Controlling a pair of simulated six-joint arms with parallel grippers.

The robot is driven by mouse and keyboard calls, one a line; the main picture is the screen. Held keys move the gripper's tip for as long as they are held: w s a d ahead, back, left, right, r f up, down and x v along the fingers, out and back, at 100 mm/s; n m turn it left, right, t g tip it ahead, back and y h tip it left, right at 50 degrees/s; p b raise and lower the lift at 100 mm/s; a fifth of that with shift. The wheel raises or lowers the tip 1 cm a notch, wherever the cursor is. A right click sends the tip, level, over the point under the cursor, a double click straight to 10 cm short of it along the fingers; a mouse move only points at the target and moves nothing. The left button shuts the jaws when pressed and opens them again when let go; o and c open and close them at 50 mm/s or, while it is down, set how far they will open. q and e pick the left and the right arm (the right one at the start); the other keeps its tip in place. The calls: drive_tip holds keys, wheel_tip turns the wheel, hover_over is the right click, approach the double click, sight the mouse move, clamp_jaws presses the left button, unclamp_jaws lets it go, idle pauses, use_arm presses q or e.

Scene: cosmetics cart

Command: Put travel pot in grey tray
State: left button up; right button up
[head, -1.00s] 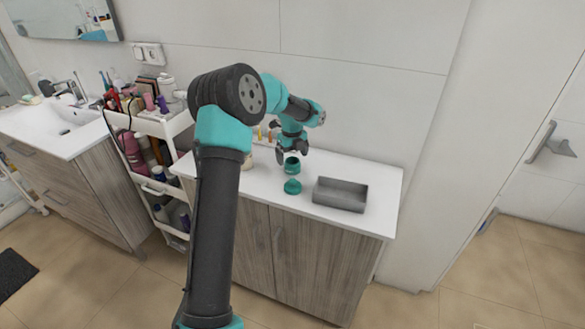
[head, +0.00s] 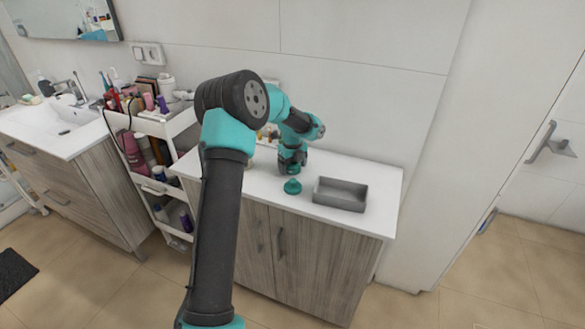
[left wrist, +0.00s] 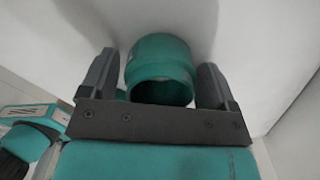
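The travel pot, a small teal open-mouthed pot, shows in the left wrist view (left wrist: 160,62) between the two dark fingers of my left gripper (left wrist: 162,85). The fingers stand close on either side of it and look open; a narrow gap shows on its left. In the head view my left gripper (head: 291,163) is lowered over the pot on the white counter and mostly hides it. A teal piece with a peaked top, like a lid (head: 293,187), lies in front of the gripper. The grey tray (head: 340,204), rectangular and empty, sits to the right. My right gripper is out of view.
The white counter (head: 385,180) is clear around the tray. Small orange items (head: 270,134) stand behind my arm near the wall. A white cart (head: 150,186) with several bottles is on the left, near the sink.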

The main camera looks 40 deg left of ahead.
use_arm(q)
drive_tip(key=c, duration=0.9)
drive_tip(key=shift+r, duration=0.1)
wheel_tip(320, 180, up, 10)
idle(0.3)
idle(0.3)
